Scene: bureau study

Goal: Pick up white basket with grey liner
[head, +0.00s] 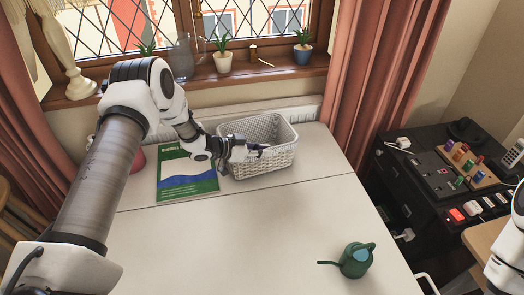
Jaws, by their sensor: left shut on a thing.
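The white basket (277,163) stands on the white table, near its back edge below the window. It has woven sides; I cannot make out a grey liner clearly. My left gripper (262,150) reaches in from the left, over the basket's left side, and is shut on the basket near its rim. The fingertips are small here, and part of the rim is hidden behind the gripper. The basket looks upright and seems to rest on the table. My right gripper is not in view; only a piece of my right arm shows at the right edge.
A green and blue book (187,178) lies just left of the basket. A green watering can (356,260) stands at the front right of the table (240,240). Potted plants (222,57) line the windowsill behind. The middle of the table is clear. A black cabinet (400,170) stands at right.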

